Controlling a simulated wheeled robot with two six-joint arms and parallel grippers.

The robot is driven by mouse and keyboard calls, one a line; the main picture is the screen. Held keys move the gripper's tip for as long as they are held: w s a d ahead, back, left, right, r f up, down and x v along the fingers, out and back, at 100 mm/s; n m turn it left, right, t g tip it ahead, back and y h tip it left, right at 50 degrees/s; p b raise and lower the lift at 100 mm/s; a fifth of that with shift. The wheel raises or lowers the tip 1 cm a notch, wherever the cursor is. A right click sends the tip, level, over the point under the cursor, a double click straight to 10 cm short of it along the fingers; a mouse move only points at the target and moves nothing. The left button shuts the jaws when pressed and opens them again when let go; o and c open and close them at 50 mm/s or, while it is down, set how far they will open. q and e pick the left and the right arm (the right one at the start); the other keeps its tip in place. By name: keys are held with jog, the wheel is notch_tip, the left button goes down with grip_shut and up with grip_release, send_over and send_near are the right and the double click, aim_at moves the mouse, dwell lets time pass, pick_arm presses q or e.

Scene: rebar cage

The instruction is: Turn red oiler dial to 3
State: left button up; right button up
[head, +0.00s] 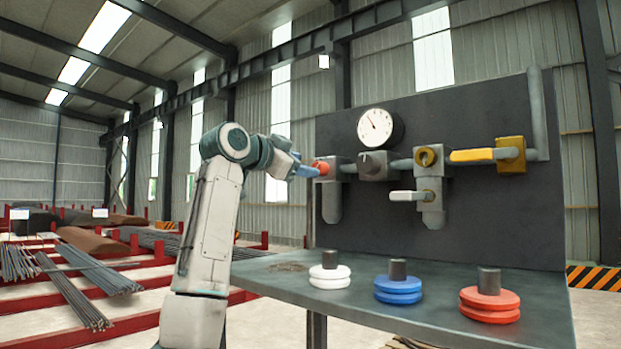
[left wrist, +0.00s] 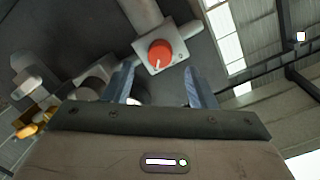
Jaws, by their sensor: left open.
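The red oiler dial (head: 321,167) is a round knob on a grey block at the left end of the pipework on the dark panel. It also shows in the left wrist view (left wrist: 160,50), with a white pointer line running from its middle towards the gripper. I cannot read any numbers around it. My left gripper (head: 304,171) has blue fingers and is just left of the dial in the head view. In the left wrist view the gripper (left wrist: 158,84) is open and empty, its fingers apart, with the dial beyond the tips and between their lines. My right gripper is not in view.
A gauge (head: 381,127), a yellow round fitting (head: 427,157), a white lever (head: 408,196) and a yellow lever (head: 473,156) sit along the pipes. White (head: 330,282), blue (head: 398,292) and red (head: 490,313) ringed pieces stand on the grey table (head: 370,320) below.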

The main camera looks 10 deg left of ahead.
pick_arm(q)
jog(key=b+v, duration=0.2)
jog(key=v, duration=0.4)
jog(key=shift+s+b, duration=0.15)
jog(key=shift+b, duration=0.2)
jog(key=shift+a+f, duration=0.1)
